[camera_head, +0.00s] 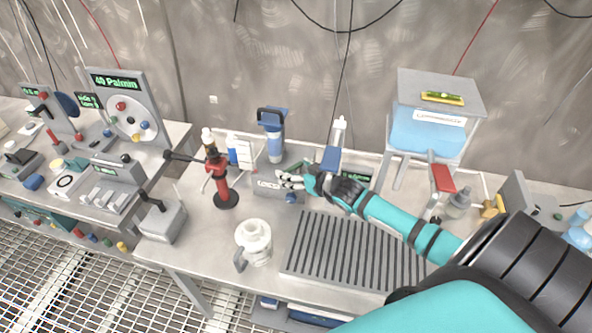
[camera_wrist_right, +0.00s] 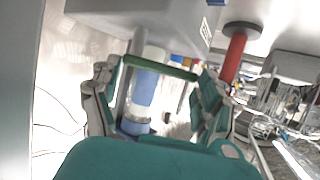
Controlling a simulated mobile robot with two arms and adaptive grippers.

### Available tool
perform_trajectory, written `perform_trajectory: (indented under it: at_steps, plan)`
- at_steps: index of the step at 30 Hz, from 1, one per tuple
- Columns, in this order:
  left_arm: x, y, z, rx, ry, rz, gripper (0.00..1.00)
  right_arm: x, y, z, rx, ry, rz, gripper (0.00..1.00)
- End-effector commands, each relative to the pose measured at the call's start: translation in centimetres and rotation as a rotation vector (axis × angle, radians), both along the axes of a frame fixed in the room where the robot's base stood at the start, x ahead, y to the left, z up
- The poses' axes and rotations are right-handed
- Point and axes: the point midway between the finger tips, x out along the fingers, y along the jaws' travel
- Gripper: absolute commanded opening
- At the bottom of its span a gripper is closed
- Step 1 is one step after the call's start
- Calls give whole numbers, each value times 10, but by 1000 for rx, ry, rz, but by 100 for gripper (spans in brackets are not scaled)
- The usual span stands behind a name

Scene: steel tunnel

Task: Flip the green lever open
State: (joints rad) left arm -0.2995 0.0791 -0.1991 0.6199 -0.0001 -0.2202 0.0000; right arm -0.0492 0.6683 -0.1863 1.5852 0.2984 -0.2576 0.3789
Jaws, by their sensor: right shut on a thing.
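My right gripper (camera_head: 287,181) reaches in from the right to a small grey box (camera_head: 265,188) at the back of the table. In the right wrist view, a green bar, which looks like the green lever (camera_wrist_right: 165,67), spans between the fingers of the gripper (camera_wrist_right: 155,76). The fingers are shut on it, one at each end. The grey box (camera_wrist_right: 150,14) is at the top of that view. My left gripper is not in view.
A red pump (camera_head: 222,178) stands left of the box, with a white jug (camera_head: 255,243) in front. A blue-topped dispenser (camera_head: 273,140) is behind. A ribbed dark plate (camera_head: 350,255) lies below my right arm. A blue container on a stand (camera_head: 425,130) is at the right.

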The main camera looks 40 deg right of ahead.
Motion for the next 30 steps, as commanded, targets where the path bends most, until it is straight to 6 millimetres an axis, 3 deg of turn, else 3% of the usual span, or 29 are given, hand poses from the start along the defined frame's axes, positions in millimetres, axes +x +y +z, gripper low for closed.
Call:
perform_trajectory:
  at_steps: [1,6,20,30]
  plan:
    - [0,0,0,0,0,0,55,1,-1,2,-2,-4,0,79]
    - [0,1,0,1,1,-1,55,1,0,1,-2,-3,0,100]
    - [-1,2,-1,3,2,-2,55,1,1,0,1,-2,-9,100]
    - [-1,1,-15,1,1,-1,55,7,7,-3,10,-3,-190,100]
